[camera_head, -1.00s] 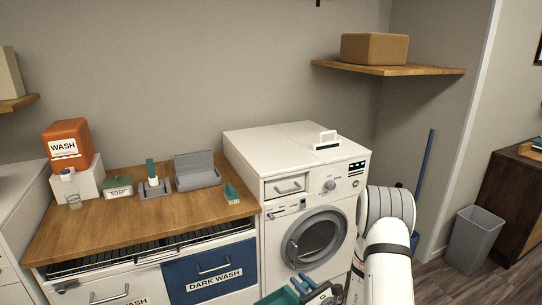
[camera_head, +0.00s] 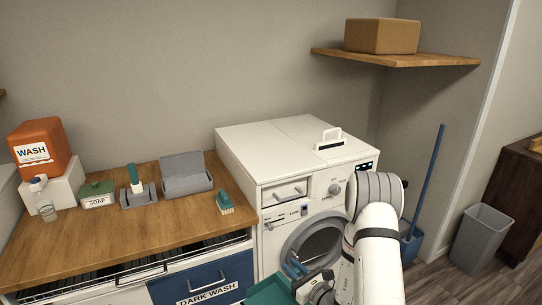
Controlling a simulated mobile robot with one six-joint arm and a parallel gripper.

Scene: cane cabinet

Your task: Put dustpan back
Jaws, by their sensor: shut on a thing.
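A teal dustpan (camera_head: 270,291) shows at the bottom edge of the view, in front of the washing machine and close to the dark wash drawer. The lower part of it is cut off by the frame. My gripper (camera_head: 300,283) is shut on the dustpan at its handle side and holds it off the floor. The fingers are small and partly hidden. A small teal brush (camera_head: 224,203) lies on the wooden counter near its right end. A grey holder (camera_head: 138,197) with a teal-and-white brush (camera_head: 135,178) stands on the counter.
A white washing machine (camera_head: 300,160) stands right of the wooden counter (camera_head: 110,235). A grey open box (camera_head: 186,178), soap box (camera_head: 97,196) and orange wash container (camera_head: 40,148) occupy the counter's back. A blue-handled pole (camera_head: 430,185) and grey bin (camera_head: 480,240) stand right.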

